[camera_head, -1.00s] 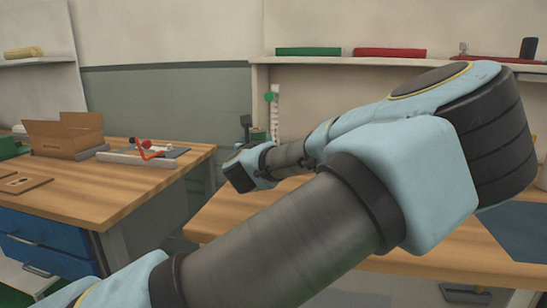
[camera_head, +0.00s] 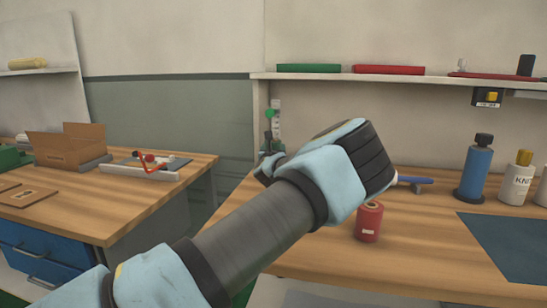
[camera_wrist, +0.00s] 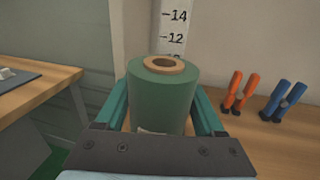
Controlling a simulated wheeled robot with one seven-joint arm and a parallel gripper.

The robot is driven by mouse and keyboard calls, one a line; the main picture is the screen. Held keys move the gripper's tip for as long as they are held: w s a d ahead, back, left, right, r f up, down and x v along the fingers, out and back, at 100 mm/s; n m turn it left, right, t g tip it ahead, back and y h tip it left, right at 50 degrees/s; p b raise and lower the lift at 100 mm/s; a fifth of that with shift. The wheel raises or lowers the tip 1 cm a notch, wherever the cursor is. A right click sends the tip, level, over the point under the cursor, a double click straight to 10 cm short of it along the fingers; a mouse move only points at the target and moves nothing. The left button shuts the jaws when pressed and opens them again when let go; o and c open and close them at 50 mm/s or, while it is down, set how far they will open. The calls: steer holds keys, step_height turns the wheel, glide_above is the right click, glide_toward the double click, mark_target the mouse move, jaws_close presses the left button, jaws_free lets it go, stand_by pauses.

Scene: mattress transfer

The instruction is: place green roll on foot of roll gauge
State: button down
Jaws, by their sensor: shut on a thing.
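The green roll (camera_wrist: 163,95), with a tan core at its top, stands upright between the two teal fingers of my gripper (camera_wrist: 163,115) in the wrist view. My gripper is shut on it. The roll gauge (camera_wrist: 173,25) is a white upright scale with black numbers 14 and 12 right behind the roll. The roll hides the lower scale and the foot, so I cannot tell whether the roll touches the foot. In the head view the gauge (camera_head: 276,118) stands at the bench's far left corner.
A red roll (camera_head: 369,221), a blue bottle (camera_head: 476,168) and white bottles (camera_head: 517,178) stand on the bench. A shelf (camera_head: 400,80) runs above. A wooden table (camera_head: 110,213) is at left.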

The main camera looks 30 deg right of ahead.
step_height(320, 180, down, 3)
steer(key=shift+f+p, duration=0.15)
steer(key=shift+p, duration=0.35)
steer(key=shift+w+f+p, duration=0.15)
steer(key=shift+p, duration=0.15)
steer(key=shift+d+f, duration=0.1)
steer(key=shift+f, duration=0.1)
steer(key=shift+f+b, duration=0.2)
steer(key=shift+b, duration=0.15)
jaws_free()
steer(key=shift+r, duration=0.1)
